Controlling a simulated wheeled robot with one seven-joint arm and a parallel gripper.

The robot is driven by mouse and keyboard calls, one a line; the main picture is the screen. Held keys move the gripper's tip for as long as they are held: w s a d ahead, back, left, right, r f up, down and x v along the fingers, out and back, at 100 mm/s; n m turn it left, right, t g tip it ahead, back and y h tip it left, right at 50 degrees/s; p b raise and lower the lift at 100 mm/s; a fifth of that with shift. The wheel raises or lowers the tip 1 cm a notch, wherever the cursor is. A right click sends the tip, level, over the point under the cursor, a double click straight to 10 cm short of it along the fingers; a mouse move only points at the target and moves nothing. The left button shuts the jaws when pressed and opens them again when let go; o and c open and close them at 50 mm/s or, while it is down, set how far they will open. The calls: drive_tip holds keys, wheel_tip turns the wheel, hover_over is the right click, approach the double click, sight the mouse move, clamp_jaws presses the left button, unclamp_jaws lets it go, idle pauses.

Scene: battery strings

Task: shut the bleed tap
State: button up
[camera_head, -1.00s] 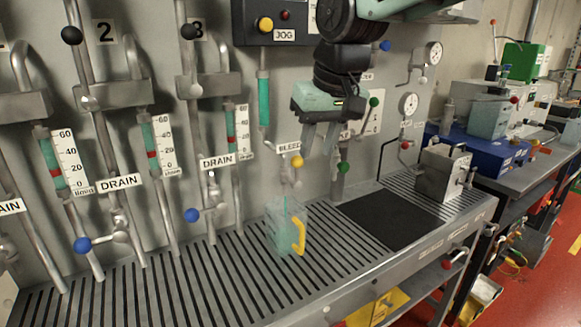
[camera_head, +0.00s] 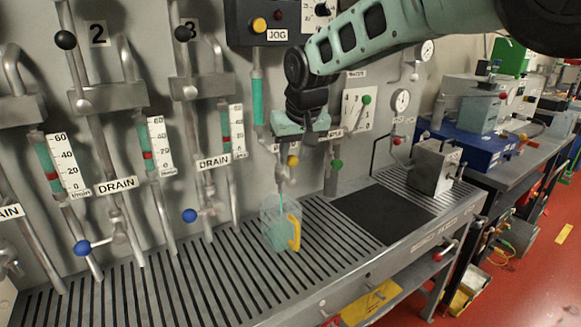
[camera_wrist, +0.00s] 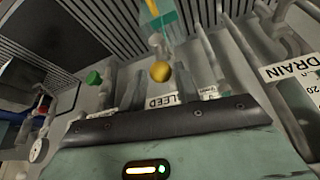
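The bleed tap's yellow knob (camera_head: 293,160) is on the wall panel below the BLEED label, most of which my gripper hides. In the wrist view the yellow knob (camera_wrist: 160,71) is just beyond the gripper body, near the middle. My gripper (camera_head: 302,148) is just above and in front of the knob, pointing down, and seems open with nothing between its fingers. I cannot tell whether it touches the knob. A clear jug (camera_head: 276,232) with a yellow handle stands under the tap on the slotted bench. A thin teal streak shows between spout and jug.
A green knob (camera_head: 336,164) is close on the right. Blue drain knobs (camera_head: 190,215) and flow gauges are on the left. The JOG box (camera_head: 270,22) is above. A black mat (camera_head: 384,213) and a grey block (camera_head: 434,168) are on the bench at right.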

sight(292, 162)
drive_tip(key=x, duration=0.5)
drive_tip(key=shift+w+f+p, duration=0.15)
drive_tip(key=shift+f+p, duration=0.2)
clamp_jaws()
